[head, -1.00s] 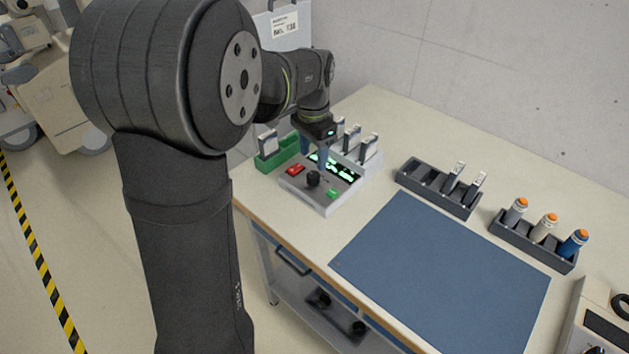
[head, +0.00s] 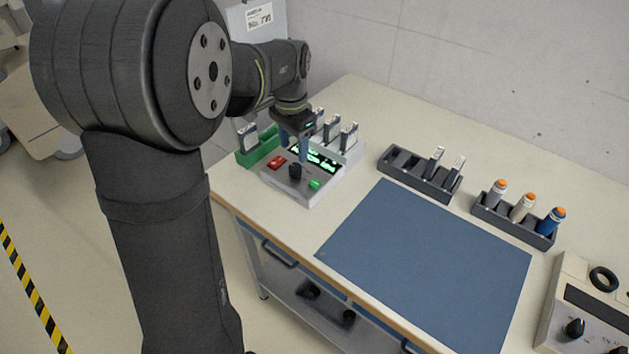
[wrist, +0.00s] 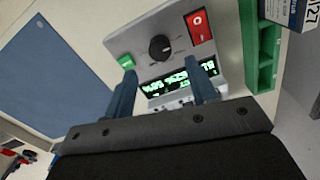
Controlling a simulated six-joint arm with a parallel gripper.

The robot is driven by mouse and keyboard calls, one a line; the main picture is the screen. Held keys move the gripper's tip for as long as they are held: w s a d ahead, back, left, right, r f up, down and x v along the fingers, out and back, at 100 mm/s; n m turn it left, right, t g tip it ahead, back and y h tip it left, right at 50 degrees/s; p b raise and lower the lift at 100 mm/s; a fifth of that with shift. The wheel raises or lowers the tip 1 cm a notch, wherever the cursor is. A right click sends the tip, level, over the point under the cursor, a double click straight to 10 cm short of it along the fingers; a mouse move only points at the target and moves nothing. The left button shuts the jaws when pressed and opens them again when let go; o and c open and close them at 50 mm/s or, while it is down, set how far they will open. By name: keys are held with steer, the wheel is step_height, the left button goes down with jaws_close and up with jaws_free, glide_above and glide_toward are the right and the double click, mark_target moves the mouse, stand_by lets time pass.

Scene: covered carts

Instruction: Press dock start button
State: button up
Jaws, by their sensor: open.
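The dock (head: 330,193) is a light grey box with a sloped panel, and it also shows in the wrist view (wrist: 128,40). Its panel has a green button (head: 315,185), a black knob (head: 295,171), a red rocker switch (head: 277,162) and a lit green display (head: 318,158). My gripper (head: 296,150) is over the display side of the dock, blue fingers pointing down at the panel. In the wrist view the fingers (wrist: 163,78) are apart with nothing between them. The left fingertip is close to the green button (wrist: 126,62); I cannot tell whether they touch.
Several upright modules stand behind the display. A green holder (head: 262,152) is beside the dock. A dark rack (head: 400,177) and a bottle rack (head: 500,222) stand to the right. A blue mat (head: 425,265) lies clear. A knobbed device (head: 590,310) is at the right edge.

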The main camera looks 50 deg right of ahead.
jaws_close()
stand_by(1.5)
